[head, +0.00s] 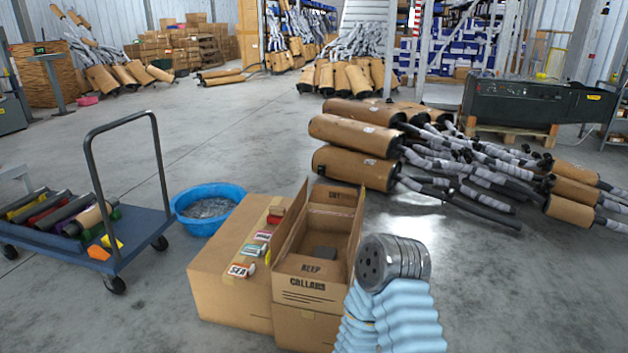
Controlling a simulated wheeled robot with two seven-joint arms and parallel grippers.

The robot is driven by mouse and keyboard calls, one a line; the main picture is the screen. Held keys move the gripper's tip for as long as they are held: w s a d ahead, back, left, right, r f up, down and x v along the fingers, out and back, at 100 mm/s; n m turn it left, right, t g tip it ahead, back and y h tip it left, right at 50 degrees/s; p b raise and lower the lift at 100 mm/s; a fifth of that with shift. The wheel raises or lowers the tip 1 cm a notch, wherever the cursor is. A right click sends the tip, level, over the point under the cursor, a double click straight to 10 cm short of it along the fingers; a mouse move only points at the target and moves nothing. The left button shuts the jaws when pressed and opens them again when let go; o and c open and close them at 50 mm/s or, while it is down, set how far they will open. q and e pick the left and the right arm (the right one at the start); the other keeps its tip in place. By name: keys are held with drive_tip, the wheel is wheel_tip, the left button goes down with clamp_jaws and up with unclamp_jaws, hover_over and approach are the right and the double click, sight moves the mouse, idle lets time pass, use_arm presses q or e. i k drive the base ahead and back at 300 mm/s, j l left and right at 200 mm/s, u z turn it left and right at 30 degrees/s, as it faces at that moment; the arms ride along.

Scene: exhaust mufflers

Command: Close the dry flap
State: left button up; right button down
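An open cardboard box (306,325) stands at the bottom centre, with "CALLABS" printed on its front. The far flap (335,193) stands up and bears a short word that looks like "CUT". I cannot read "dry" on any flap. Neither of my grippers shows in the head view.
A closed carton (215,283) with small labelled items on top adjoins the box's left. A grey ribbed cylinder (408,262) and light blue corrugated pieces (405,320) are close on the right. A blue basin (200,222), a trolley (135,235) and piled mufflers (350,168) lie farther out.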

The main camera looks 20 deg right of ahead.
sight(324, 194)
drive_tip(key=l+u, duration=0.2)
drive_tip(key=u, duration=0.15)
drive_tip(key=l+u, duration=0.3)
drive_tip(key=i+l+u, duration=0.1)
drive_tip(key=u, duration=0.25)
drive_tip(key=l+u, duration=0.1)
drive_tip(key=l, duration=0.3)
drive_tip(key=k+l, duration=0.1)
drive_tip(key=l, duration=0.3)
drive_tip(key=l+u, duration=0.15)
drive_tip(key=l, duration=0.3)
drive_tip(key=k+l+u, duration=0.1)
drive_tip(key=l, duration=0.3)
drive_tip(key=k+l+u, duration=0.1)
drive_tip(key=l, duration=0.25)
drive_tip(key=k+l, duration=0.15)
drive_tip(key=l, duration=0.25)
drive_tip(key=k+l+u, duration=0.15)
drive_tip(key=l, duration=0.25)
